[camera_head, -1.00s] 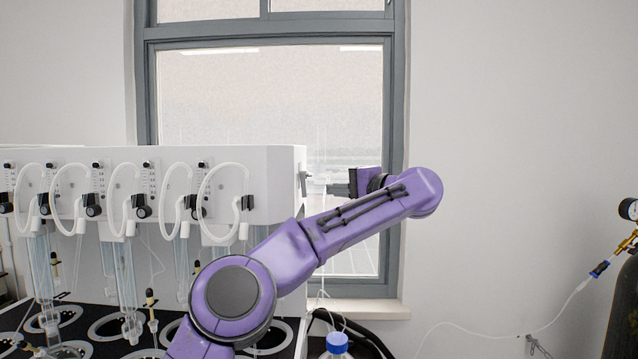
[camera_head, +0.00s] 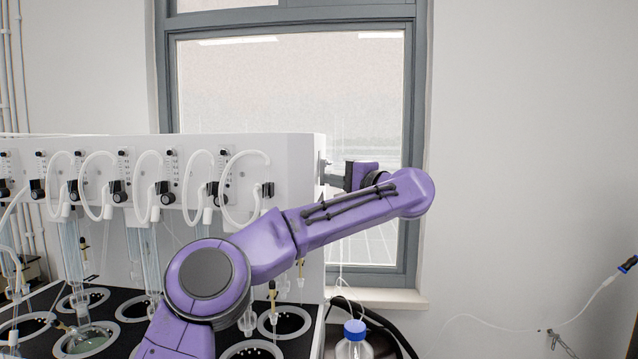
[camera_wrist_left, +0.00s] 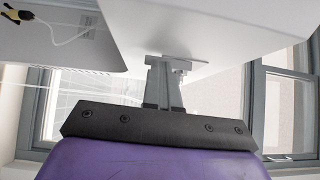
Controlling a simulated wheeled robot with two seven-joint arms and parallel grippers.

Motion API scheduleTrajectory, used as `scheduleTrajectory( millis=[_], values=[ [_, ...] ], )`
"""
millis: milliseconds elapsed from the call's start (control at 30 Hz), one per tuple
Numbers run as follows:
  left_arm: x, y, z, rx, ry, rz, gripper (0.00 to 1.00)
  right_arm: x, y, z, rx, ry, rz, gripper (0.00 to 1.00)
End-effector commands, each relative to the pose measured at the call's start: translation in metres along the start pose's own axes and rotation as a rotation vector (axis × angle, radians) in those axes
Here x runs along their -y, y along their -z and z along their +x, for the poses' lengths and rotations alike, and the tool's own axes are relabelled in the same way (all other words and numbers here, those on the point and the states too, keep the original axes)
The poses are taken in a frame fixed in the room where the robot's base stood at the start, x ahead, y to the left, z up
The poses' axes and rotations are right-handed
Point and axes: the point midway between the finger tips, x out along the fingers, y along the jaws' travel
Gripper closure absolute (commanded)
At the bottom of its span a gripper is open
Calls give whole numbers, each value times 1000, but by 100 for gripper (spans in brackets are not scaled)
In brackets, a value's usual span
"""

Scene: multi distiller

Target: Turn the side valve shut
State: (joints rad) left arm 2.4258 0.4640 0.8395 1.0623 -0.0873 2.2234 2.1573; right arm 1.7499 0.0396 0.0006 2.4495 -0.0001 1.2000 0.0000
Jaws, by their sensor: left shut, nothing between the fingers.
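The side valve (camera_head: 323,166) is a small grey metal part on the right side wall of the white distiller (camera_head: 312,200). In the left wrist view, the valve (camera_wrist_left: 181,66) shows at the fingertips, with a flat lever against the white wall. My left gripper (camera_head: 325,180) reaches back from the right toward that wall, its fingertips at the valve. The fingers also show in the left wrist view (camera_wrist_left: 163,62), shut with nothing between them. They are beside the valve; I cannot tell whether they touch it. My right gripper is not in view.
The distiller front carries several white hoses and black knobs (camera_head: 119,195) above glass tubes. A blue-capped bottle (camera_head: 354,331) stands low at right, beside black cables. A window (camera_head: 290,100) is behind.

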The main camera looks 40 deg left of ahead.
Motion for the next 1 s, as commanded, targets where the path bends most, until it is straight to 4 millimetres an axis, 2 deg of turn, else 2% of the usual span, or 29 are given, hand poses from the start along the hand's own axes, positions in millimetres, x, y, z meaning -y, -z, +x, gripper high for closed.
scheduleTrajectory(
  millis=[367, 467, 600, 800, 1000],
  values=[
    [-2, 3, -5, -2, 0, 2, 100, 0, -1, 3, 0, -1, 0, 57],
    [-4, 3, -21, -3, 2, 2, 100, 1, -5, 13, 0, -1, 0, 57],
    [-5, 2, -57, -4, 4, 0, 100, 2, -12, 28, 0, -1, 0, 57],
    [-2, 2, -97, -4, 3, 1, 100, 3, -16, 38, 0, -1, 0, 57],
    [0, 1, -109, -3, 1, 1, 100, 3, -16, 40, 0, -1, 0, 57]
  ],
)
